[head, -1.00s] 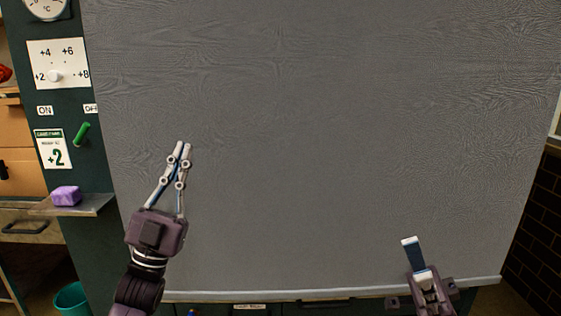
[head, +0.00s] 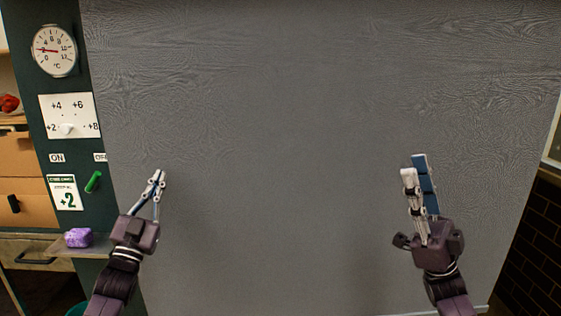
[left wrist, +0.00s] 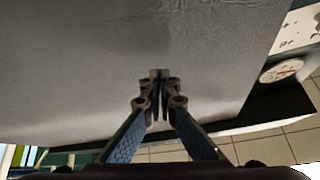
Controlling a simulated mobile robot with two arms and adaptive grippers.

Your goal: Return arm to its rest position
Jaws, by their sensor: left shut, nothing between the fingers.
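My left gripper (head: 158,175) is raised in front of the large grey panel at the left, its fingertips together and empty. In the left wrist view its two blue-padded fingers (left wrist: 159,77) meet at the tips with nothing between them. My right gripper (head: 413,164) points up in front of the panel's right part. It is seen from the side, one finger partly behind the other with a blue pad showing, so its opening is unclear. No object shows in it.
The grey panel (head: 270,130) fills the middle. At left, a dark green post carries a thermometer dial (head: 53,50), a white dial plate (head: 68,106), a green lever (head: 94,182) and a "+2" card (head: 65,192). A purple block (head: 78,238) sits on a small shelf (head: 96,245).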

